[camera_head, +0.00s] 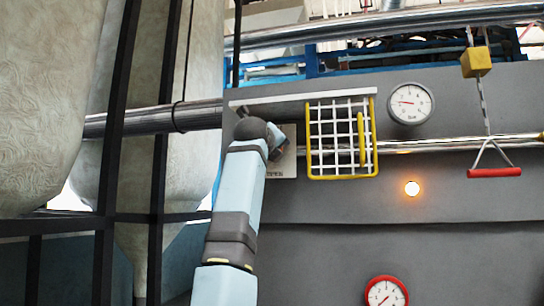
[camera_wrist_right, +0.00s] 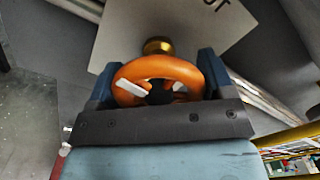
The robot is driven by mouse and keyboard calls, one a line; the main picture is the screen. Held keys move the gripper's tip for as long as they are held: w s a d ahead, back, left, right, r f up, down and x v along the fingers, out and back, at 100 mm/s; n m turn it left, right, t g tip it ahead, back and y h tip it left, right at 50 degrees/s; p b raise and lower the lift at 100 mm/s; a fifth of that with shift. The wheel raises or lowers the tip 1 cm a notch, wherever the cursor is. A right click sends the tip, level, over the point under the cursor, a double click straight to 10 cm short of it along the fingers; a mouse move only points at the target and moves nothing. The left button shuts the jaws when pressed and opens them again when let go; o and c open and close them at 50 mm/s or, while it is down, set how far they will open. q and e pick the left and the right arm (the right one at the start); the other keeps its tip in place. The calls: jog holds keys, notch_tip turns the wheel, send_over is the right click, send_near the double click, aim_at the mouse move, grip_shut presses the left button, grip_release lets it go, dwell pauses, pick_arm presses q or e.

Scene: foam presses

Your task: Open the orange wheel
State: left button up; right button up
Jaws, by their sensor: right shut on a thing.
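The orange wheel (camera_wrist_right: 160,67) shows in the right wrist view, on a brass-coloured stem (camera_wrist_right: 157,46) in front of a pale plate. My right gripper (camera_wrist_right: 158,80) has one finger on each side of the wheel and is shut on it. In the head view, my right gripper (camera_head: 279,142) is up at the grey wall, left of the yellow-framed grid. There my own wrist hides the wheel. How far the wheel is turned cannot be told. My left gripper is not in view.
A white grid with a yellow frame (camera_head: 312,150) sits close right of my right gripper. A metal pipe (camera_head: 430,144) runs along the wall. A red handle (camera_head: 494,173) hangs from a chain at right. Gauges (camera_head: 410,103) are on the wall. Large pale silos (camera_head: 45,110) stand at left.

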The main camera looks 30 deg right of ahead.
jog(key=shift+s+r+n+b, duration=0.1)
jog(key=shift+n+b, duration=0.35)
jog(key=shift+n, duration=0.65)
jog(key=o, duration=0.9)
jog(key=b+v, duration=0.4)
jog(key=v, duration=0.9)
jog(key=shift+s+a, duration=0.2)
jog(key=shift+a, duration=0.15)
